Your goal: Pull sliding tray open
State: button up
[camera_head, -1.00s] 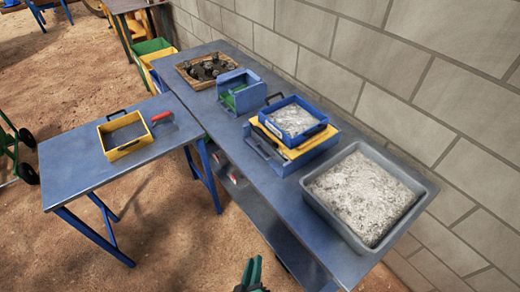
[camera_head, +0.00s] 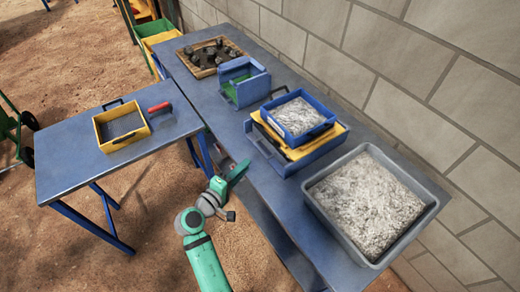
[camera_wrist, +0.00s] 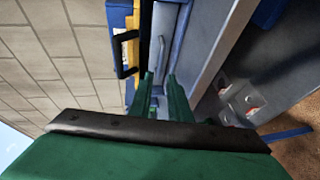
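A stack stands on the long blue bench. Its bottom is a blue sliding tray (camera_head: 268,150) with a dark handle bar on its left front face. A yellow slab and a blue tray of grey gravel (camera_head: 297,117) rest above it. In the wrist view the front of the sliding tray (camera_wrist: 170,20) carries an upright bar handle (camera_wrist: 161,48). My gripper (camera_head: 240,170) is beside the bench's front edge, left of and below the stack. In the wrist view my gripper (camera_wrist: 161,80) shows two green fingers apart, with nothing visible between them. The handle appears beyond the fingertips.
A large grey tub of gravel (camera_head: 366,207) stands at the near end of the bench. A blue and green box (camera_head: 243,84) and a wooden tray of dark rocks (camera_head: 210,55) stand farther back. A side table (camera_head: 75,155) holds a yellow tray (camera_head: 122,128). A block wall runs behind.

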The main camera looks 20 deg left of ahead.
jog(key=x, duration=1)
grip_shut()
